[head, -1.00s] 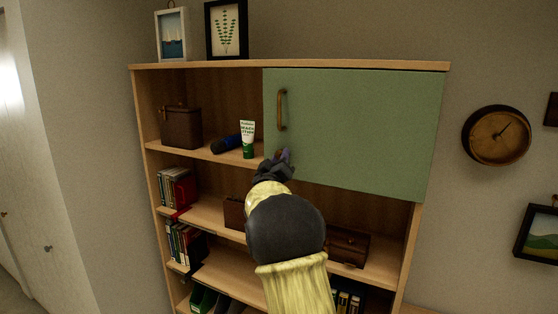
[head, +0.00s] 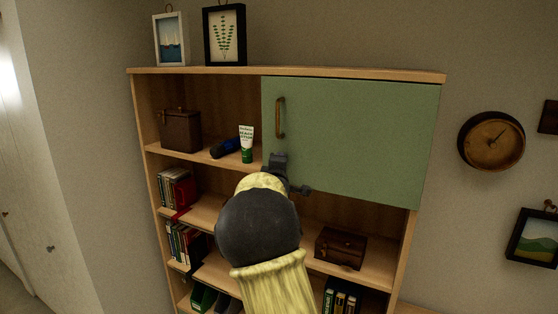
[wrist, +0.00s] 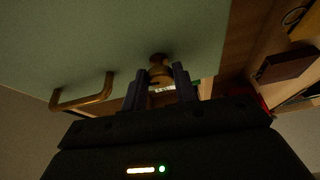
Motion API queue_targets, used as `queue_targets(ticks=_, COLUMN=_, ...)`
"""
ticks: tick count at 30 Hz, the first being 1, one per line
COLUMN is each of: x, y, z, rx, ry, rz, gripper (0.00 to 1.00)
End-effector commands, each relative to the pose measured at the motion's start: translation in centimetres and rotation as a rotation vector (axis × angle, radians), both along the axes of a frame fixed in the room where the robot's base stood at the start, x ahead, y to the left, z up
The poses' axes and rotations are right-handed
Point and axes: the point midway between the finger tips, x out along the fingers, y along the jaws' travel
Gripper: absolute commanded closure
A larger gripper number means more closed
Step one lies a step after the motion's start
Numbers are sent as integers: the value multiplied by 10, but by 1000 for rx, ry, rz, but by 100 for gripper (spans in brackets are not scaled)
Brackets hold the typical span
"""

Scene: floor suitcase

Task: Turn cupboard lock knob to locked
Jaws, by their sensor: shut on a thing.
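The green cupboard door (head: 355,135) fills the upper right of the shelf unit and looks closed. It also spans the wrist view (wrist: 100,45). The round brass lock knob (wrist: 159,66) sits on the door between the two dark fingers of my gripper (wrist: 160,88), which is shut on it. A slot-like mark shows on the knob's near side, but I cannot read its lock position. In the head view my gripper (head: 278,162) is at the door's lower left corner and hides the knob. The brass handle (wrist: 84,97) is apart from the fingers; it also shows in the head view (head: 280,118).
A brown box (head: 180,131) stands farther left. A wooden chest (head: 341,247) sits below the door.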

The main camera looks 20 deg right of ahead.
Motion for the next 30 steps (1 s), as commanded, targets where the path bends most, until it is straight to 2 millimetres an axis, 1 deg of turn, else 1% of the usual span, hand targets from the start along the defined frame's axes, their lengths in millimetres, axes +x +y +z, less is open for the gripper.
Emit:
queue_targets(ticks=1, x=1, y=2, z=3, rx=-16, ry=19, rz=2, gripper=94)
queue_targets(ticks=9, x=1, y=1, z=1, rx=-62, ry=79, rz=2, gripper=94)
queue_targets(ticks=21, x=1, y=1, z=0, rx=-67, ry=83, rz=2, gripper=94)
queue_targets(ticks=22, x=1, y=1, z=0, rx=-67, ry=83, rz=2, gripper=67)
queue_targets(ticks=24, x=1, y=1, z=0, rx=-66, ry=83, rz=2, gripper=54)
queue_targets(ticks=25, x=1, y=1, z=0, rx=-66, ry=83, rz=2, gripper=50)
queue_targets(ticks=30, x=0, y=1, z=1, rx=-66, ry=83, rz=1, gripper=50)
